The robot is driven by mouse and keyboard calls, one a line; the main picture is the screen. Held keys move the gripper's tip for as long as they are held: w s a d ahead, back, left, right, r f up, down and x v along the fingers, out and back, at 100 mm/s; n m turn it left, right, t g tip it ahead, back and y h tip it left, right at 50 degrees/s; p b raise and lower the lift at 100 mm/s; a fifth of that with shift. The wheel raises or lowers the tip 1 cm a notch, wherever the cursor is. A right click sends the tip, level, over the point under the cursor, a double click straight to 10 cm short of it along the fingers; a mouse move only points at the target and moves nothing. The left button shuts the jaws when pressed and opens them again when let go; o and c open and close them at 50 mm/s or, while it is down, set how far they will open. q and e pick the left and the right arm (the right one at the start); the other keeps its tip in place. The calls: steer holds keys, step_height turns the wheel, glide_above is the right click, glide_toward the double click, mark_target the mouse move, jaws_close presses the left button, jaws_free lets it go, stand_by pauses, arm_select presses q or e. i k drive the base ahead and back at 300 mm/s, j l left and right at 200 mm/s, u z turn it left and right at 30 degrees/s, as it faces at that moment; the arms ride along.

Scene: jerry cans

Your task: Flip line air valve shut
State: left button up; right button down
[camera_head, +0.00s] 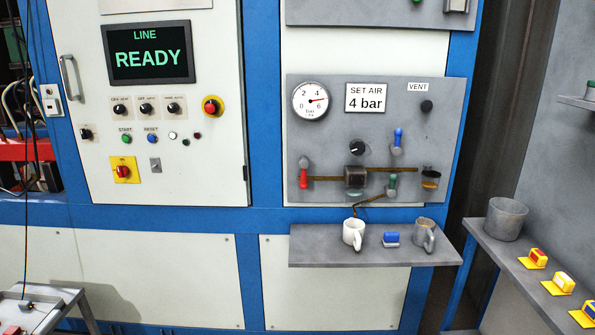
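A grey air panel (330,140) is on the machine front at centre right. A brown pipe (325,178) crosses it. A red valve handle (303,180) hangs down at the pipe's left end. A blue handle (398,136) points up at upper right. A green handle (393,182) stands upright below the pipe. No readable label tells which handle is the line air valve. A round gauge (310,101) has its needle between 4 and 6. A sign (367,98) reads "SET AIR 4 bar". Neither of my grippers is in view.
A grey shelf (335,252) juts out below the panel, with a white mug (354,233), a blue block (391,240) and a grey mug (424,235). A black knob (357,147) is on the panel. A right-hand bench holds a grey bucket (506,219). The screen (148,52) reads "LINE READY".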

mark_target(304, 162)
steer(key=i+l+u, duration=0.15)
steer(key=i+u, duration=0.15)
steer(key=i, duration=0.15)
steer(key=i+l+u, duration=0.3)
steer(key=i, duration=0.15)
